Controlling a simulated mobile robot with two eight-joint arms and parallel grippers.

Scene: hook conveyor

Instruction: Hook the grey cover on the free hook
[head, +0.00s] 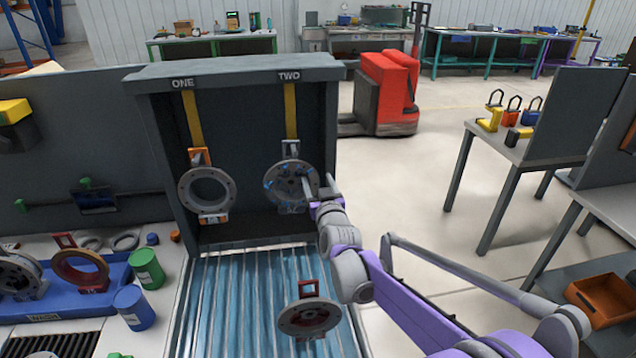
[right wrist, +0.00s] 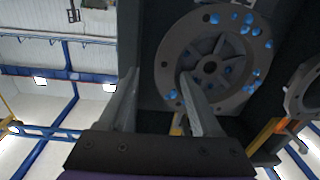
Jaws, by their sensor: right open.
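The grey cover (head: 284,186) is a round flanged disc with blue spots. It is upright under the yellow strap of hook TWO (head: 290,112), its grey lug at the strap's lower end; the exact seating is too small to tell. A ring-shaped cover with an orange lug (head: 207,188) hangs under hook ONE (head: 194,120). My right gripper (head: 308,188) is open at the grey cover's right side. In the right wrist view, one finger of the gripper (right wrist: 160,74) overlaps the cover's face (right wrist: 212,65) and the other is outside its rim. My left gripper is out of view.
A dark cover with a red lug (head: 309,318) lies on the ribbed blue surface (head: 225,290). A blue tray (head: 65,307) holds more covers at left, near green (head: 147,269) and blue (head: 134,308) cans. The dark hook frame (head: 330,110) encloses the hanging covers.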

